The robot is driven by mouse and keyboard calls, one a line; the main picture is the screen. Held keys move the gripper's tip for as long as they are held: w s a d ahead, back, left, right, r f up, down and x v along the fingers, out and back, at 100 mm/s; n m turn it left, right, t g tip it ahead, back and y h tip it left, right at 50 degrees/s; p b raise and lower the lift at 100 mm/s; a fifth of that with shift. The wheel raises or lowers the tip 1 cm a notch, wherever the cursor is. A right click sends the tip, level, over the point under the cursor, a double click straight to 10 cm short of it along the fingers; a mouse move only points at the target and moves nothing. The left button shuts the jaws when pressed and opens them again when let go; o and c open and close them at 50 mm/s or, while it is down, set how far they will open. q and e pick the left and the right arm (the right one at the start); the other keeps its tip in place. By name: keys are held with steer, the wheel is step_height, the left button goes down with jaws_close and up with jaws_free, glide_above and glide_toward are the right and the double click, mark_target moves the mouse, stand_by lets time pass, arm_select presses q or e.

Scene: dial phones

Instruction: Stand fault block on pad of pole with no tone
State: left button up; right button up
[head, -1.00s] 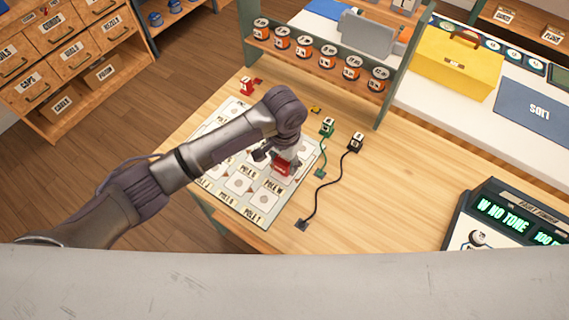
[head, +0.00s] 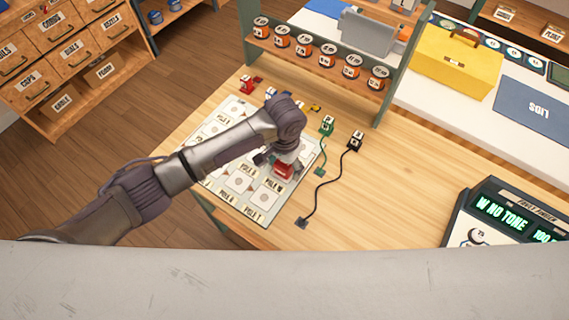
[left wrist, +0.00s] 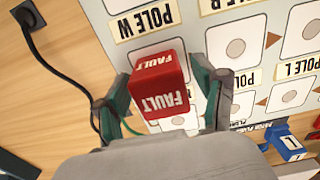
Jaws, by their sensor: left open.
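The red fault block (left wrist: 160,85) has FAULT in white on its faces. It stands on the board (head: 225,208) at the pad beside the POLE W label (left wrist: 143,18), and covers much of that pad. It also shows red under my wrist in the head view (head: 285,170). My left gripper (left wrist: 162,108) is open, with one finger on each side of the block; whether a finger touches it I cannot tell. The display (head: 505,215) at the right reads W NO TONE. My right gripper is not in view.
A green plug (head: 327,125) and a black plug (head: 356,140) with cords lie right of the board. A red piece (head: 247,84) sits behind it. A rack of cans (head: 318,58) stands at the back.

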arm_select(q)
step_height(320, 180, up, 12)
steer(key=shift+r+b, duration=0.2)
steer(key=shift+b, duration=0.15)
stand_by(0.5)
